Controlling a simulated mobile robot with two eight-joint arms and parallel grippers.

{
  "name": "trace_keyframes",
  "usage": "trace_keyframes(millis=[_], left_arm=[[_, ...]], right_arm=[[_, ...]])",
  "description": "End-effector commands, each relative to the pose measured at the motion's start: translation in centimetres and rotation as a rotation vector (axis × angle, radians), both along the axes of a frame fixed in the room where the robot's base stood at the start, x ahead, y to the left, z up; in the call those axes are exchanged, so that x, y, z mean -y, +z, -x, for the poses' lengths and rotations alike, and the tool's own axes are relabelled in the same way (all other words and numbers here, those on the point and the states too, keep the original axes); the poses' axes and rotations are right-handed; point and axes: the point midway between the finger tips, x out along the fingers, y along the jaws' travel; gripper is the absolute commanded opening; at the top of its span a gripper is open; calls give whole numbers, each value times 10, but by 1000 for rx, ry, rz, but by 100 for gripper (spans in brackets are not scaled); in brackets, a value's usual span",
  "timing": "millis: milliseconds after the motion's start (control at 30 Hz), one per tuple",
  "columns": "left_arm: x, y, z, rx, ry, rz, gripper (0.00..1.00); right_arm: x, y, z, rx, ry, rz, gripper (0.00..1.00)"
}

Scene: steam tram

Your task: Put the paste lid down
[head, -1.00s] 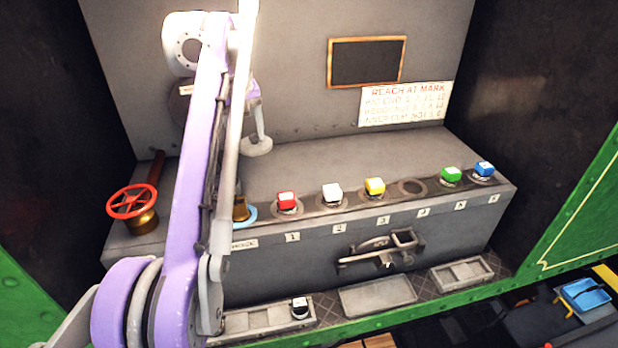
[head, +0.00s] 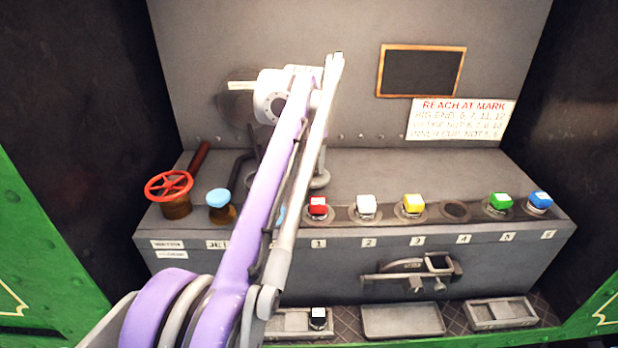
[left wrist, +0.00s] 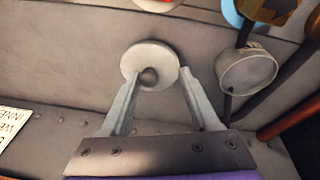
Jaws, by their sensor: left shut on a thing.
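The paste lid is a pale grey round disc with a dark central knob (left wrist: 150,62), seen in the left wrist view. My left gripper (left wrist: 158,80) has its two fingers on either side of the lid and is shut on it. In the head view the lid's edge (head: 321,180) shows beside my lilac arm, behind the red button in the picture. The arm hides most of my gripper there. Whether the lid touches the bench top (head: 400,172) is unclear. My right gripper is in neither view.
A red valve wheel (head: 168,186) and a blue-topped brass knob (head: 219,203) stand at the left. Red (head: 317,205), white (head: 366,206), yellow (head: 413,205), green (head: 501,203) and blue (head: 540,201) buttons line the front edge. A round grey cup-like piece (left wrist: 248,72) is near the gripper.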

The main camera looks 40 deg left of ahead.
Motion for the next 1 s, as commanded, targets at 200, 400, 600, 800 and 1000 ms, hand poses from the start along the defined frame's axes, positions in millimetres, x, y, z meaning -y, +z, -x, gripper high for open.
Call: trace_keyframes(millis=[200, 400, 600, 800, 1000], left_arm=[[0, -24, 0, 0, 0, 0, 11], [0, -23, 0, 0, 0, 0, 11], [0, -25, 0, 0, 0, 0, 73], [0, -25, 0, 0, 0, 0, 90], [0, -24, 0, 0, 0, 0, 90]], right_arm=[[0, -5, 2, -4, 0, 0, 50], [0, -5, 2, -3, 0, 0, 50], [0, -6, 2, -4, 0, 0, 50], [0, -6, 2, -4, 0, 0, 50], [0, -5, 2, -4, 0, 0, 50]])
